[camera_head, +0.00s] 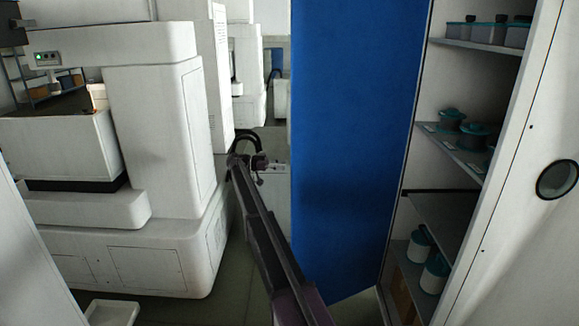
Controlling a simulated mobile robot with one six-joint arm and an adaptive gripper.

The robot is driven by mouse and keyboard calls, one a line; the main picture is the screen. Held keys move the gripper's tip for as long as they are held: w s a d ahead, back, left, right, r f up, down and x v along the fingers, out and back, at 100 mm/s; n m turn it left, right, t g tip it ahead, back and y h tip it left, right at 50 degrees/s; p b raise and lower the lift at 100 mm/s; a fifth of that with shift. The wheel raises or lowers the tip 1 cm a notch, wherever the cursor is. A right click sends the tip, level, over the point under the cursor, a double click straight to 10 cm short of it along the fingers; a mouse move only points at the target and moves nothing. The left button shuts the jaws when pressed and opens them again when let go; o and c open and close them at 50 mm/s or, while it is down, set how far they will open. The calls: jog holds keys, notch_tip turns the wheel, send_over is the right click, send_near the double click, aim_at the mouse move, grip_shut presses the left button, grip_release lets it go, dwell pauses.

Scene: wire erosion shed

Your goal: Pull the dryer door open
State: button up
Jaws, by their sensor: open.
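A tall blue door panel (345,150) stands in the middle of the view, swung out from the left side of a white cabinet (520,190), which appears to be the dryer. The cabinet's inside shows to the right of the door, with shelves in it. No handle shows on the face of the door that I see. My gripper (259,165) is small and dark at the far end of my arm, just left of the door's left edge. It is open, and nothing shows between its fingers. I cannot tell whether it touches the door.
Pots with teal lids (472,134) stand on the cabinet shelves (455,150). A large white machine (165,130) with a green light fills the left side. A white tray (112,312) lies at the bottom left. Grey floor (215,285) is clear between machine and door.

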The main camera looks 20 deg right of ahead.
jog(key=shift+w+a, duration=0.15)
jog(key=shift+a, duration=0.15)
jog(key=shift+c, duration=0.2)
